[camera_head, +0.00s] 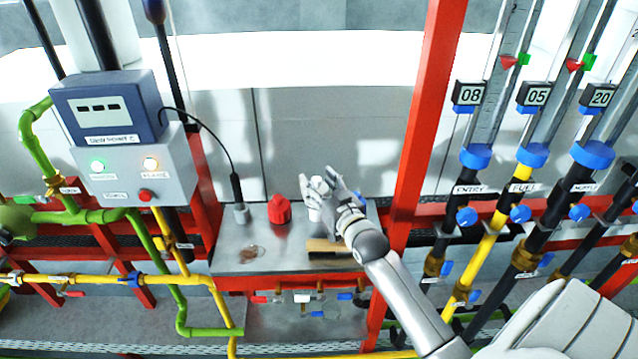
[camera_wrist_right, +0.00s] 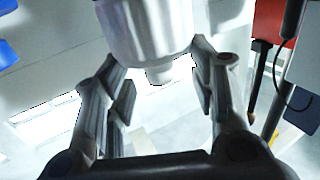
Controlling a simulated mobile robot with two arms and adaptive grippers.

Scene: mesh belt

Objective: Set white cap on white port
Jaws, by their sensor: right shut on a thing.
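My right gripper (camera_head: 320,188) reaches in over the back of the metal bench, in the middle of the head view. It is shut on a white cap, a pale cylinder with a narrower stub that shows between the fingers in the wrist view (camera_wrist_right: 150,28). In the head view a small white cylinder (camera_head: 315,213) shows just below the fingers. I cannot tell whether it is the held cap or the white port, nor whether cap and port touch. The left gripper is not in view.
A red cap (camera_head: 279,210) stands left of my right gripper, and a grey cabled probe (camera_head: 240,212) stands further left. A wooden brush (camera_head: 328,248) lies in front on the metal bench (camera_head: 285,262). A red post (camera_head: 425,110) rises close on the right.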

